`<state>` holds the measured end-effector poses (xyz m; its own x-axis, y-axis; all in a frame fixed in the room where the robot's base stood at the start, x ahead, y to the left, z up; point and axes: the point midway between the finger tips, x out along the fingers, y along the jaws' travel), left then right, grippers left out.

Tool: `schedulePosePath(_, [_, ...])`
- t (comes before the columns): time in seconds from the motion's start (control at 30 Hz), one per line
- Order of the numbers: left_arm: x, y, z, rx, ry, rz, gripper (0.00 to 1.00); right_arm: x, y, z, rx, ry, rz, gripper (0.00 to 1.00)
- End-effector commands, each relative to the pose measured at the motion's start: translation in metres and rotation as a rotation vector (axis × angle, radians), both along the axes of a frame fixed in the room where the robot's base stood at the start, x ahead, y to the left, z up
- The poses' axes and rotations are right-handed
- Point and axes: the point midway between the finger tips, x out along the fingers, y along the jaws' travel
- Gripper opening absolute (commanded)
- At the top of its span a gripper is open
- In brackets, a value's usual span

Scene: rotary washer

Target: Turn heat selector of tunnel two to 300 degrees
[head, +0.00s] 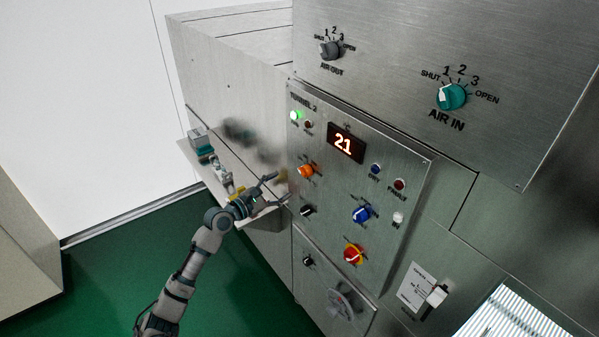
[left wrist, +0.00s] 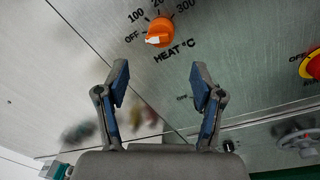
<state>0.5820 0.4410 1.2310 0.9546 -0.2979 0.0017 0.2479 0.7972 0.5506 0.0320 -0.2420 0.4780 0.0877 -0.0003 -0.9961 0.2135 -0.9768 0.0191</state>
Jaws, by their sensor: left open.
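The heat selector is an orange knob (head: 306,170) on the steel Tunnel 2 panel (head: 335,210), under the red "21" display (head: 346,143). In the left wrist view the orange knob (left wrist: 161,31) is at the top centre, with marks OFF, 100, 200 and 300 around it and "HEAT °C" below. Its white pointer is turned left, toward OFF. My left gripper (head: 278,189) is just left of and below the knob in the head view. In the left wrist view its two fingers (left wrist: 158,76) are spread, empty and apart from the knob. My right gripper is not in view.
A blue knob (head: 361,214), a red-and-yellow knob (head: 353,254) and a black knob (head: 307,210) sit lower on the panel. A shelf with small items (head: 200,142) is behind my left arm. A teal AIR IN knob (head: 451,97) is up right. Green floor is open at lower left.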

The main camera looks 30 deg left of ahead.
Motion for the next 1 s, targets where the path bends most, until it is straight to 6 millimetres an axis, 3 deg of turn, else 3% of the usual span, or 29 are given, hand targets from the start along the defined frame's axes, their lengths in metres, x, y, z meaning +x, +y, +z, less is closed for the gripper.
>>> schedulePosePath(0.2, [0.049, -0.011, 0.002, -0.005, -0.001, 0.001, 0.67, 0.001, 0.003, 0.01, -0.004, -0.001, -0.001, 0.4])
schedulePosePath(0.4, [0.078, -0.016, -0.002, -0.007, 0.0, 0.001, 0.67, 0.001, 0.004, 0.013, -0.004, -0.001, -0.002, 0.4])
schedulePosePath(0.83, [0.089, -0.026, -0.001, 0.0, 0.001, -0.001, 0.67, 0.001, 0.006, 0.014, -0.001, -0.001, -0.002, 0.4])
schedulePosePath(1.0, [0.089, -0.027, -0.001, 0.0, 0.001, -0.001, 0.27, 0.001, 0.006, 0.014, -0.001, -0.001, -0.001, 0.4])
